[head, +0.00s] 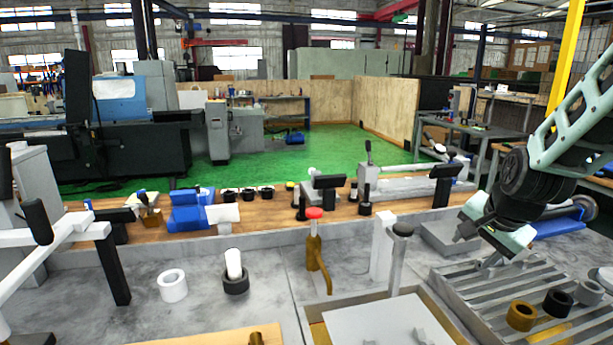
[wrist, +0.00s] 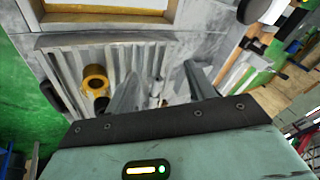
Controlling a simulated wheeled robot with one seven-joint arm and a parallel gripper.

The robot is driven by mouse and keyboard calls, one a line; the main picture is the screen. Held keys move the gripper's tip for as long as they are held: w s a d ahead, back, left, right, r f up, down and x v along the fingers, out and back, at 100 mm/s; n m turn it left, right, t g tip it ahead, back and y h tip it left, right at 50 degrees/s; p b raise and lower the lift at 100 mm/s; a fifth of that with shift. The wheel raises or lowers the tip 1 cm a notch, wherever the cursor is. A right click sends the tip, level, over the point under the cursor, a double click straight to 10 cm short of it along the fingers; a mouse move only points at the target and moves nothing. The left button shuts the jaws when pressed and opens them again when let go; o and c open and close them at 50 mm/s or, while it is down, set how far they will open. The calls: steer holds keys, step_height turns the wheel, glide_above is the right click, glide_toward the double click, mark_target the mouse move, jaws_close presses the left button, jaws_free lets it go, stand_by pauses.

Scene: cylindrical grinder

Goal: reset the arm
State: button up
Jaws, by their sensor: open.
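My arm reaches in from the right edge in the head view. My gripper (head: 492,248) points down and to the left above the ribbed metal plate (head: 482,283). In the wrist view its two fingers (wrist: 160,85) are apart, with nothing held between them. The brass ring also shows in the wrist view (wrist: 95,78), left of the fingers. The gripper appears apart from the rings.
A brass spout with a red knob (head: 314,213) and a grey post (head: 399,260) stand left of the gripper. A white ring (head: 172,286) and a white cylinder in a dark ring (head: 235,285) stand on the grey bench. A wooden shelf with levers and blocks runs behind.

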steer(key=s+a+n+g+y, duration=0.2)
steer(key=s+a+n, duration=0.4)
steer(key=a, duration=0.6)
steer(key=s+a+n+g, duration=0.1)
steer(key=s+a+n, duration=0.4)
steer(key=s, duration=0.4)
steer(key=s+a+n+g, duration=0.2)
steer(key=s+a+n, duration=0.4)
steer(key=s+n, duration=0.2)
steer(key=shift+s+f+n+h, duration=0.3)
steer(key=shift+s+f, duration=0.15)
steer(key=shift+s, duration=0.65)
